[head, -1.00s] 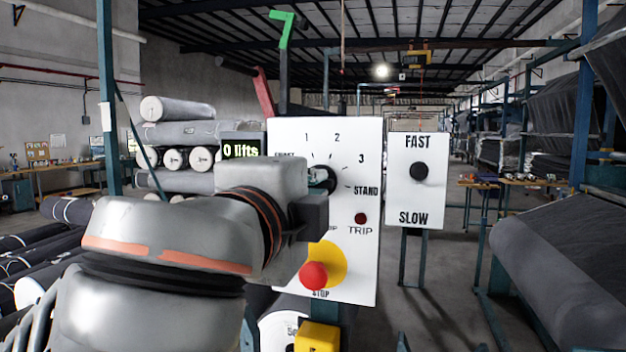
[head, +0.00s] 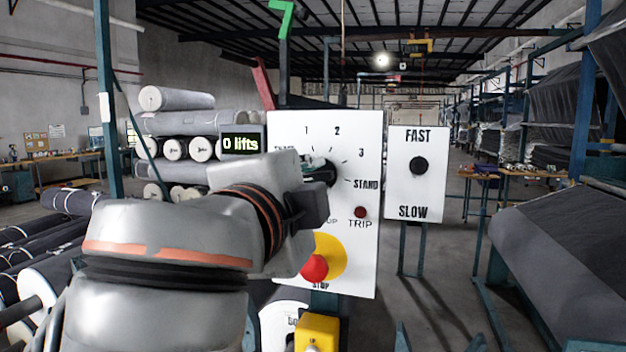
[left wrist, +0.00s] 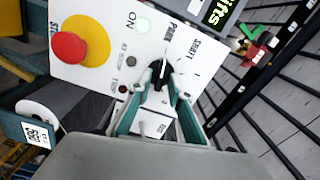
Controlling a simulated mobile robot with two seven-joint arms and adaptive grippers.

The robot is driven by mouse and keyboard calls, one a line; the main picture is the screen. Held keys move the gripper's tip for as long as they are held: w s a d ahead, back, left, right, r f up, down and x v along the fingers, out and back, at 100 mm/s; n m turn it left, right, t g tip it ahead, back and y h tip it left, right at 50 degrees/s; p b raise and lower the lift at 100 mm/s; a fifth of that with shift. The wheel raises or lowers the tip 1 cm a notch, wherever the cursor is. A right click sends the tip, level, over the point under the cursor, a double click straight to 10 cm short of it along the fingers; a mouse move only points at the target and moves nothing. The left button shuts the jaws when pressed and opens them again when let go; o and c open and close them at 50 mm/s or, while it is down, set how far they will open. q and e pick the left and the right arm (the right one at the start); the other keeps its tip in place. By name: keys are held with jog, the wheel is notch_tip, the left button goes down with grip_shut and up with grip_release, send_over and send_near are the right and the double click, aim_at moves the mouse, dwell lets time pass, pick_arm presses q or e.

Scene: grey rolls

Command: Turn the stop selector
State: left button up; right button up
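The stop selector is a black knob (head: 327,173) on a white panel (head: 356,226), ringed by the marks 1, 2, 3 and STAND. My left gripper (head: 316,168) reaches it from the left, and my wrist and forearm hide the panel's lower left part. In the left wrist view, the teal fingers of my left gripper (left wrist: 162,86) come together on either side of the dark knob (left wrist: 160,71) and appear to touch it. The knob's exact pointing direction is hard to read. My right gripper is in neither view.
Below the knob are a small dark red TRIP lamp (head: 361,212) and a red STOP button (head: 314,268) on a yellow disc. A FAST/SLOW panel (head: 418,190) stands to the right. A display (head: 241,143) reads "0 lifts". Grey rolls (head: 180,122) are stacked at left.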

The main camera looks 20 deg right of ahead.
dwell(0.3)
pick_arm(q)
jog(key=v, duration=0.7)
jog(key=shift+s+a, duration=0.2)
jog(key=shift+s, duration=0.05)
